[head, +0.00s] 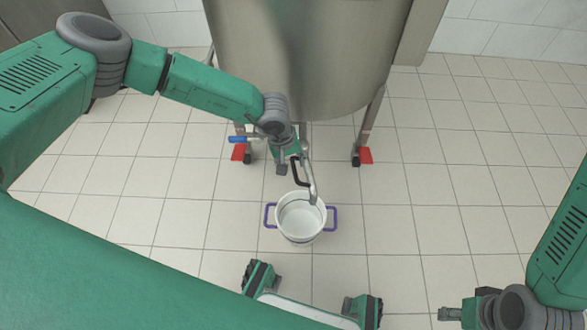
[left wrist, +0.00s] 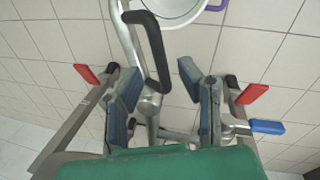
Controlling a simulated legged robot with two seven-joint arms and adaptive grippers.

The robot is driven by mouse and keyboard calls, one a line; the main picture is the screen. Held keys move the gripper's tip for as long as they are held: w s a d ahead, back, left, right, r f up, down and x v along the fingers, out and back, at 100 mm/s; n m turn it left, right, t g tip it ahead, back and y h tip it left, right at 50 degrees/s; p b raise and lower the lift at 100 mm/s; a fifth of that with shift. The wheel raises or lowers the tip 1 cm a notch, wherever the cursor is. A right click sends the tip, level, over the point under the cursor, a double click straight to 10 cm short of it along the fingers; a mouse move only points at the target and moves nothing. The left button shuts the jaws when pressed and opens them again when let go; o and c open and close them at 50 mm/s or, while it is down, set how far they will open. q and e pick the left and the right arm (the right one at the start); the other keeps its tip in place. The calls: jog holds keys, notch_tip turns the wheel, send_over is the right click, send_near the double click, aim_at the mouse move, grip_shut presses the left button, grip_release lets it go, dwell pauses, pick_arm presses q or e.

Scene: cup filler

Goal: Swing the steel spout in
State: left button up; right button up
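The steel spout (head: 312,185) hangs below the large steel tank, and its lower end is over the white pot. A black handle (head: 297,171) is fixed beside it. The spout pipe (left wrist: 128,45) and the black handle (left wrist: 157,50) also show in the left wrist view. My left gripper (head: 284,163) is at the handle under the tank. Its blue-padded fingers (left wrist: 159,78) are apart, with the handle's end between them; I see no grip on it. My right gripper (head: 448,314) shows only partly at the bottom right, and its fingers cannot be made out.
The white pot (head: 300,237) with purple side handles stands on the tiled floor below the spout. A blue lever (head: 238,139) sticks out at the tank's left. The floor to the right is clear.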

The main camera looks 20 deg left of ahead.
pick_arm(q)
jog(key=shift+f, duration=0.95)
jog(key=shift+d, duration=0.1)
grip_shut()
